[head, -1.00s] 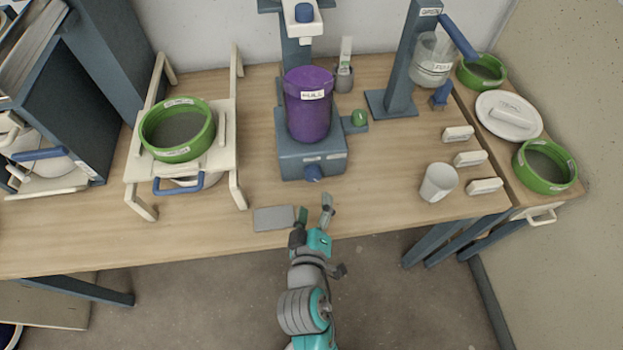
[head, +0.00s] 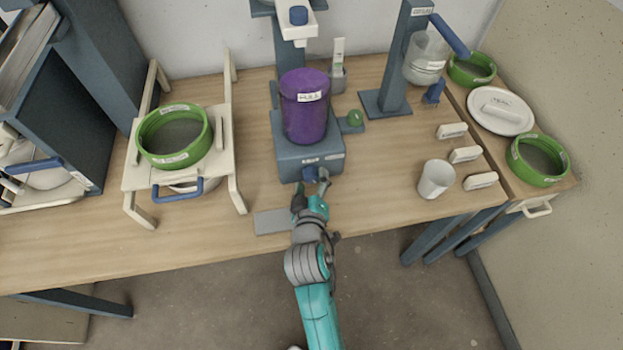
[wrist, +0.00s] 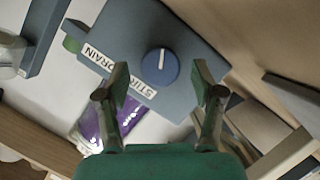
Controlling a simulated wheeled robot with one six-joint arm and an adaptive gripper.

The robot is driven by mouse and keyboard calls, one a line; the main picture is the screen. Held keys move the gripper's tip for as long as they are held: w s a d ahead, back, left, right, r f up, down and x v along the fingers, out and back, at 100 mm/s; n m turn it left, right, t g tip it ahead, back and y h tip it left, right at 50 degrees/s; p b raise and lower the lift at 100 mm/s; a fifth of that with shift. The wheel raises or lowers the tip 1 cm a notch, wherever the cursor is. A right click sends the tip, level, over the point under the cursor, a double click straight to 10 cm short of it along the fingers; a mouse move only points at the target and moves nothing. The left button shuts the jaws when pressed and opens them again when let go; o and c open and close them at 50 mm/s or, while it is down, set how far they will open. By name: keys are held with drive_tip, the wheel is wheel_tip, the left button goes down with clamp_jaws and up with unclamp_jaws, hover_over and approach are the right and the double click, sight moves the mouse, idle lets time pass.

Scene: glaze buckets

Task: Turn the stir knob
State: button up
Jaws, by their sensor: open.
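The stir knob (wrist: 160,67) is a round blue dial with a white pointer line, on the front face of the grey mixer base (head: 325,158). In the wrist view it lies between and beyond the fingertips of my open gripper (wrist: 160,88). A label reading STIR is beside it on the base, partly covered by a finger. In the head view my gripper (head: 311,188) is at the base's front, with the knob (head: 310,173) between or just behind the fingertips. I cannot tell whether the fingers touch it. A purple bucket (head: 304,118) labelled FULL stands on the base.
A green button (head: 354,118) sticks out at the base's right. A grey plate (head: 270,222) lies at the table's front edge. A white cup (head: 436,179) and several white labelled blocks stand right. A green-rimmed sieve (head: 175,151) rests on a cream stand at left.

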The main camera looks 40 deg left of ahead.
drive_tip(key=shift+w+a+f, duration=0.1)
drive_tip(key=shift+w+a, duration=0.2)
drive_tip(key=shift+w, duration=0.05)
drive_tip(key=c, duration=1.1)
drive_tip(key=shift+c, duration=0.2)
drive_tip(key=shift+w+d+m+g+y, duration=0.1)
drive_tip(key=shift+m+g+y, duration=0.2)
drive_tip(key=shift+m+g, duration=0.5)
drive_tip(key=shift+d+m+g+y, duration=0.1)
drive_tip(key=shift+m+g+y, duration=0.2)
drive_tip(key=shift+m, duration=0.9)
drive_tip(key=o, duration=1.1)
